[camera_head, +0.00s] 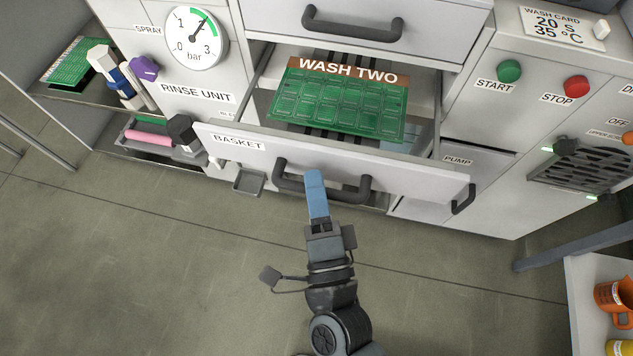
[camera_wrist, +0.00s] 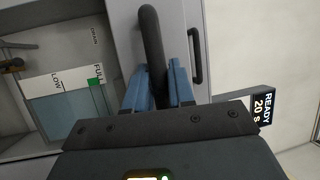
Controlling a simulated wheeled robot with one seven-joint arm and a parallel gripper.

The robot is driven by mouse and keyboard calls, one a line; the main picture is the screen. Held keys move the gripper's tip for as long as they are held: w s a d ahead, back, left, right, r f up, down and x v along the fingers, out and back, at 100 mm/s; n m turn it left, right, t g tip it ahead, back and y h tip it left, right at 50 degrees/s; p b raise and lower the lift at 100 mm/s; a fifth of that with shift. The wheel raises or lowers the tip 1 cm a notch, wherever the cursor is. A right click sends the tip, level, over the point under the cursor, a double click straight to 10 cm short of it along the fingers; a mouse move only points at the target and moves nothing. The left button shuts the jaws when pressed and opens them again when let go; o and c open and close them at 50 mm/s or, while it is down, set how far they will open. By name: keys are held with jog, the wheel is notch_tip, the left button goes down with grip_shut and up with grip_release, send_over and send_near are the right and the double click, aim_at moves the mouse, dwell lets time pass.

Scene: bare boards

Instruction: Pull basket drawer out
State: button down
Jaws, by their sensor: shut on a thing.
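The basket drawer (camera_head: 400,172), a pale front labelled BASKET, stands pulled out from the rinse unit in the head view. A green circuit panel (camera_head: 338,100) with a brown strip reading WASH TWO lies inside it. Its dark bar handle (camera_head: 290,184) runs along the front. My gripper (camera_head: 314,178) reaches the handle from the front with its blue fingers. In the wrist view, the fingers (camera_wrist: 161,85) stand either side of the dark handle bar (camera_wrist: 152,40) and are shut on it. The fingertip contact is partly hidden by the bar.
A closed upper drawer with a dark handle (camera_head: 352,24) is above. The START button (camera_head: 509,71) and STOP button (camera_head: 576,86) are at the right. A small grey tray (camera_head: 249,182) juts out low left of the handle. The floor (camera_head: 180,270) in front is clear.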

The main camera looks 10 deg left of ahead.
jog(key=c, duration=1.1)
grip_release()
jog(key=shift+o, duration=0.2)
jog(key=b+v, duration=0.1)
jog(key=v, duration=0.7)
jog(key=shift+w, duration=0.15)
jog(key=s+d+r+n+g+h+p, duration=0.1)
jog(key=s+d+r+n, duration=0.3)
jog(key=d, duration=0.4)
jog(key=s+d+r+n+g+h+p, duration=0.1)
jog(key=s+d+r+n+h+p, duration=0.2)
jog(key=s+d+r, duration=0.3)
jog(key=s+d+r+n+g+h+p, duration=0.1)
jog(key=s+d+r+n, duration=0.4)
jog(key=d, duration=0.5)
jog(key=s+h+p, duration=0.1)
jog(key=s+h, duration=0.1)
jog(key=shift+r+n+g+h+p, duration=0.3)
jog(key=shift+h, duration=0.1)
